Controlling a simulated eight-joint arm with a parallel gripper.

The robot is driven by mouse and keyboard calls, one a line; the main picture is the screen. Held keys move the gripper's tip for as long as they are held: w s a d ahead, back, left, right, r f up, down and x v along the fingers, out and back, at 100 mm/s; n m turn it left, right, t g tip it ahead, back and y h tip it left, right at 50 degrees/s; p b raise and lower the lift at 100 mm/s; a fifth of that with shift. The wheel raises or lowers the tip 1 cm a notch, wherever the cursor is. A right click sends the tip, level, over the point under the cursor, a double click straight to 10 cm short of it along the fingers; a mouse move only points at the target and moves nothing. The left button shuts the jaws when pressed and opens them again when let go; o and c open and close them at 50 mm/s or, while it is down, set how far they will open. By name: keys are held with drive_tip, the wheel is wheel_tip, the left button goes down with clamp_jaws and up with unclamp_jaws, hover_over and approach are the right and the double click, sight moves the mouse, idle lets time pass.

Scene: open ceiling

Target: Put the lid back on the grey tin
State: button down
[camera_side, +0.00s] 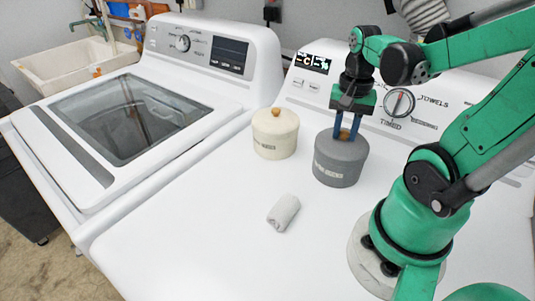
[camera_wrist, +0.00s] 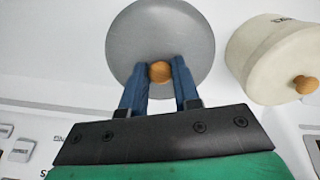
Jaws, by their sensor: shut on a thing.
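The grey tin (camera_side: 336,174) stands upright on the white machine top, below my gripper. Its grey lid (camera_side: 328,146) sits at the tin's mouth and looks about level; I cannot tell whether it is fully seated. My gripper (camera_side: 346,135) points down with its blue fingers shut on the lid's wooden knob. In the wrist view the round grey lid (camera_wrist: 160,28) fills the top centre, with the knob (camera_wrist: 160,72) between the two fingertips (camera_wrist: 160,75). The lid hides the tin's body there.
A cream tin (camera_side: 275,138) with a wooden-knobbed lid stands just left of the grey tin, and also shows in the wrist view (camera_wrist: 270,55). A small rolled white cloth (camera_side: 284,212) lies in front. The control panel (camera_side: 415,105) rises behind. The front machine top is mostly clear.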

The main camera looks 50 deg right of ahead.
idle(0.4)
drive_tip(key=shift+c, duration=0.4)
unclamp_jaws()
drive_tip(key=shift+r, duration=3.5)
clamp_jaws()
drive_tip(key=shift+f, duration=0.1)
